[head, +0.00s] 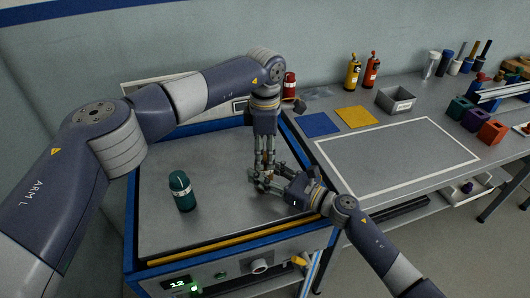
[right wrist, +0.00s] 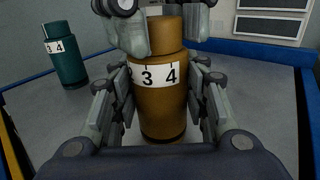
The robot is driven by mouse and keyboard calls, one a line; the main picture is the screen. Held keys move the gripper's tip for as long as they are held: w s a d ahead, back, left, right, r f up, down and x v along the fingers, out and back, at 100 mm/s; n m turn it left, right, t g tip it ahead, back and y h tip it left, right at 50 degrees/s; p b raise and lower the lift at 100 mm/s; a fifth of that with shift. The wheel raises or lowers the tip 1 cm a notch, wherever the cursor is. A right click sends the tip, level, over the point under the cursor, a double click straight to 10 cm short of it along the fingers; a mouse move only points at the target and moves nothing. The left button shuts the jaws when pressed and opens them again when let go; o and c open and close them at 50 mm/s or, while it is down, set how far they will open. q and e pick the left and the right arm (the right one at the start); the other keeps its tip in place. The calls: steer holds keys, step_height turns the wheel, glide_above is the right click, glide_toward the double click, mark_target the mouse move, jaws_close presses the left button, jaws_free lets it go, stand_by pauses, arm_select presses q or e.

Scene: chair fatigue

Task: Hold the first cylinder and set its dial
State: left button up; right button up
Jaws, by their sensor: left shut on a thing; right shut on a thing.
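An orange-brown cylinder (right wrist: 162,112) stands upright in the right wrist view. A white number band on it shows 3 and 4, with part of another digit at its left edge. My right gripper (right wrist: 162,92) is shut on its body, one finger on each side. My left gripper (right wrist: 165,32) comes down from above and is shut on its top part. In the head view my left gripper (head: 265,160) and my right gripper (head: 261,179) meet and hide nearly all of this cylinder. A dark green cylinder (head: 182,191) stands apart to the left; it also shows in the right wrist view (right wrist: 66,58).
The grey bench top (head: 222,225) has a raised blue rim and a yellow front strip. A display (head: 177,283) is on its front. A red cylinder (head: 290,86) stands behind. The right table holds yellow (head: 353,71) and red-orange (head: 372,70) bottles, a grey bin (head: 396,101) and colored blocks.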

mark_target(265, 156)
arm_select(q)
steer(key=shift+a+m, duration=0.15)
steer(key=shift+m, duration=0.55)
steer(key=o, duration=1.1)
steer(key=shift+c, duration=0.2)
steer(key=shift+r, duration=0.1)
step_height(265, 156, up, 12)
